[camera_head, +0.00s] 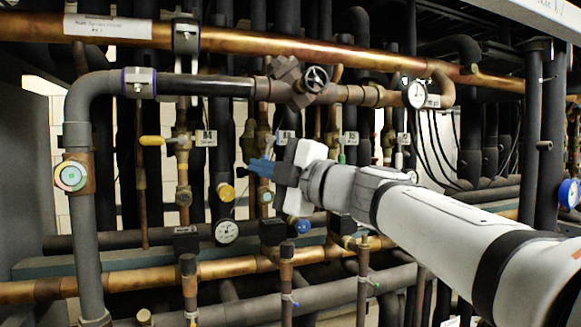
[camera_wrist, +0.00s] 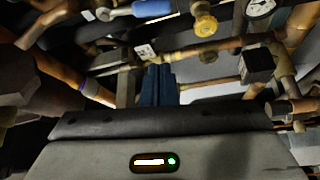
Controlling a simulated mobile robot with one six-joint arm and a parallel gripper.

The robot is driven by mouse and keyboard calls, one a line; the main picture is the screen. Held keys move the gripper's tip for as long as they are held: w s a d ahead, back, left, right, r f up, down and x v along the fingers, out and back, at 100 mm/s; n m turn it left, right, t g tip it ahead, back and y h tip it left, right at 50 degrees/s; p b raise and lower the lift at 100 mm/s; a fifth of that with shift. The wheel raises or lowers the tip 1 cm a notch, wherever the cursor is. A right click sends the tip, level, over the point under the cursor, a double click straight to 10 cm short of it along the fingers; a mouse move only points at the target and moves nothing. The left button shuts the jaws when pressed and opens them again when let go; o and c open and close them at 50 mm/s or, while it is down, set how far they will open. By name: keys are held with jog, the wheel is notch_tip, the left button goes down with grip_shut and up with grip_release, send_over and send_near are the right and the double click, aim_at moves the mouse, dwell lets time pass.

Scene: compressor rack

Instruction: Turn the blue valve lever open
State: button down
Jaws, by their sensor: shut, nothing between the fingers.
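A light blue lever-like handle (camera_wrist: 152,8) shows at the top edge of the wrist view, partly cut off. It lies beyond my fingertips and apart from them in that picture. I cannot clearly make out this handle in the head view. My gripper (camera_head: 256,166) reaches in from the right in the head view, in front of the pipes. Its dark blue fingers (camera_wrist: 158,72) are together in the wrist view, with nothing between them. Whether the fingertips touch any pipe behind them cannot be told.
A yellow knob (camera_wrist: 205,25) and a gauge (camera_wrist: 260,8) are right of the blue handle. A yellow lever (camera_head: 152,140) is left of my gripper. A blue knob (camera_head: 302,226) sits below it. A copper pipe (camera_head: 240,42) crosses above. Pipes crowd the space around my gripper.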

aim_at(266, 156)
jog(key=w, duration=0.2)
jog(key=w+a+p, duration=0.1)
jog(key=w, duration=0.2)
jog(key=shift+f, duration=0.15)
